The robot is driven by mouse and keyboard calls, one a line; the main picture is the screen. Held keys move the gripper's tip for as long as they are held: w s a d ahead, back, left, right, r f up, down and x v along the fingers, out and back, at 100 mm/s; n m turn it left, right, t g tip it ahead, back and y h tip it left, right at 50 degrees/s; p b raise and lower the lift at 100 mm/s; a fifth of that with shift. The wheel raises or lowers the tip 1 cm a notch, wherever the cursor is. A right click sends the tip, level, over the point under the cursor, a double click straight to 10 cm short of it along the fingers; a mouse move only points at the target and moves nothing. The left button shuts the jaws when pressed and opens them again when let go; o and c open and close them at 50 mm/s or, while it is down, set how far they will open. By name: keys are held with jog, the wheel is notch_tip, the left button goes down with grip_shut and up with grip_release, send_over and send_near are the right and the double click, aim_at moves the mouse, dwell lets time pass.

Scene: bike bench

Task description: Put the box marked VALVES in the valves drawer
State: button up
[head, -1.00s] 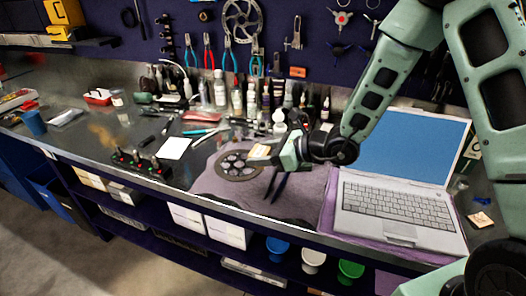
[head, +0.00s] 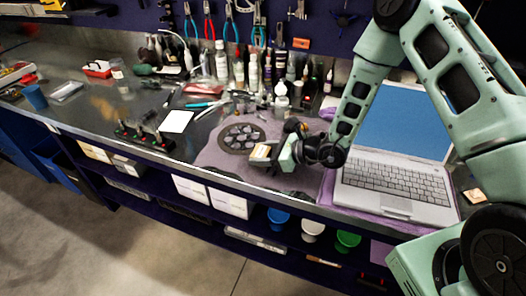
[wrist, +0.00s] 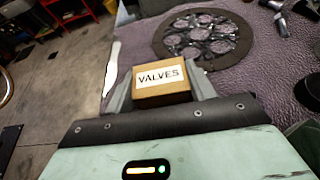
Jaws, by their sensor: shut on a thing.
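The small brown box marked VALVES (wrist: 160,92) is between the two fingers of my gripper (wrist: 160,88) in the wrist view, its white label readable. My gripper is shut on it. In the head view the box (head: 262,153) shows at the tip of my gripper (head: 268,155), over the front part of the grey-purple mat, just in front of a round dark disc. I cannot tell from these frames how high the box is above the mat. No drawer marked for valves can be made out.
The dark disc with round openings (head: 242,138) lies on the mat (head: 215,165). An open laptop (head: 395,185) stands to the right. Bottles and tools crowd the back of the bench. Boxes (head: 228,200) and coloured cups (head: 312,229) stand on the shelf below. The floor in front is clear.

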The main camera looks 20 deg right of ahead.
jog(key=shift+f, duration=0.1)
jog(key=o, duration=1)
